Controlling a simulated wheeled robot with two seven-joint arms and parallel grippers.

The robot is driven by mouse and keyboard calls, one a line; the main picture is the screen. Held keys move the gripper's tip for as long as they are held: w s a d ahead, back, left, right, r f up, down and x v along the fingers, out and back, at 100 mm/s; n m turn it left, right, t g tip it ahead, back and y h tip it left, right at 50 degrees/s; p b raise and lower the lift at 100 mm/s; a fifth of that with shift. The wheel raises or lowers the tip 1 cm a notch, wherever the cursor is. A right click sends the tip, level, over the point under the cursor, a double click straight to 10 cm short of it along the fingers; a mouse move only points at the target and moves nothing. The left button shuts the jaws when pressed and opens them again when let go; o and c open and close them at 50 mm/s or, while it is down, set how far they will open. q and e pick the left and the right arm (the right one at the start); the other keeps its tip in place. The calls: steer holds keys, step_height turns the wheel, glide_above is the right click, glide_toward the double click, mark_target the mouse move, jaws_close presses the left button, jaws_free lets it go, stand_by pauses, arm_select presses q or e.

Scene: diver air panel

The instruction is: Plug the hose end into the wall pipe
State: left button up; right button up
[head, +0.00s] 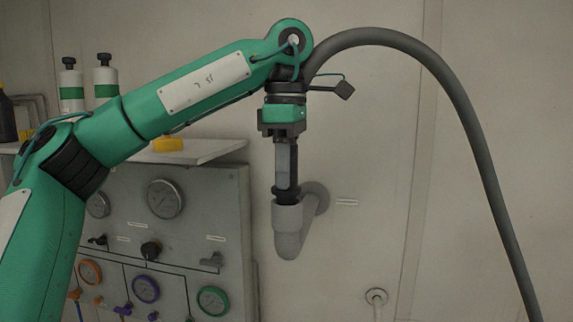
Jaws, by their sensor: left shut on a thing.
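The wall pipe (288,240) is a grey elbow that comes out of the pale wall and turns up, its open mouth facing upward. My left gripper (287,180) points straight down above it and is shut on the hose end (286,196), a dark piece between and below the fingers. The hose end is upright and its lower part is at the pipe's mouth, apparently inside the rim; how deep it sits is hidden. The grey hose (465,105) arches from behind my left wrist over to the lower right. My right gripper is not in view.
A grey gauge panel (215,185) with dials, knobs and valves stands left of the pipe. Above it a shelf (205,151) holds a yellow object (168,145) and white-green bottles (105,80). A small round wall fitting (376,296) is at lower right. The wall between pipe and hose is clear.

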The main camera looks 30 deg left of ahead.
arm_select(q)
steer(key=shift+f+b, duration=0.4)
steer(key=shift+f, duration=0.35)
steer(key=o, duration=1.1)
steer(key=shift+o, duration=0.2)
steer(key=shift+r, duration=0.6)
step_height(320, 180, up, 11)
steer(key=p, duration=0.2)
steer(key=shift+r+p, duration=0.2)
steer(key=shift+p, duration=0.15)
steer(key=shift+r, duration=0.65)
